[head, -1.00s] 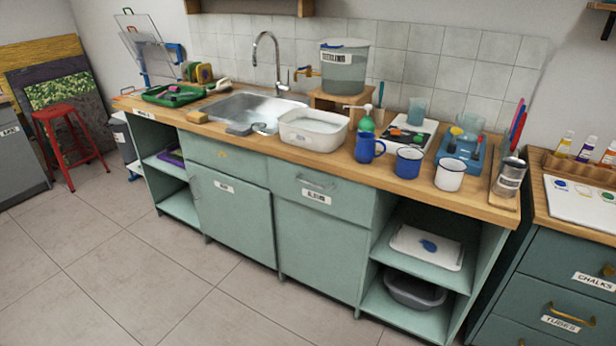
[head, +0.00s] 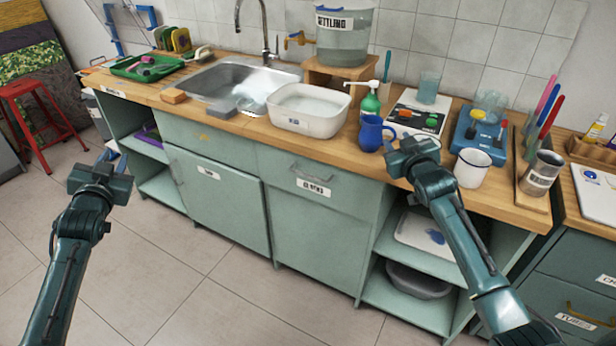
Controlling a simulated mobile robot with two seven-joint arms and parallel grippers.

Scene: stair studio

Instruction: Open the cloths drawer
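The labelled drawer (head: 330,190) is in the top right of the green sink cabinet, under the counter, and is closed. Its label (head: 313,187) is too blurred to read surely. Its metal handle (head: 310,175) is a bar above the label. My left gripper (head: 105,160) is at the left, in front of the cabinet's left open shelves and well away from the drawer. My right gripper (head: 396,148) is to the right of the drawer, in front of the counter edge and the blue jug. It holds nothing that I can see. Whether either gripper's fingers are apart cannot be seen.
On the counter (head: 225,127) stand a white basin (head: 307,125), a blue jug (head: 371,134), a white mug (head: 471,168) and a soap bottle (head: 369,106) near the front. Open shelves (head: 425,262) hold a tray and a grey bowl. The floor before the cabinet is clear.

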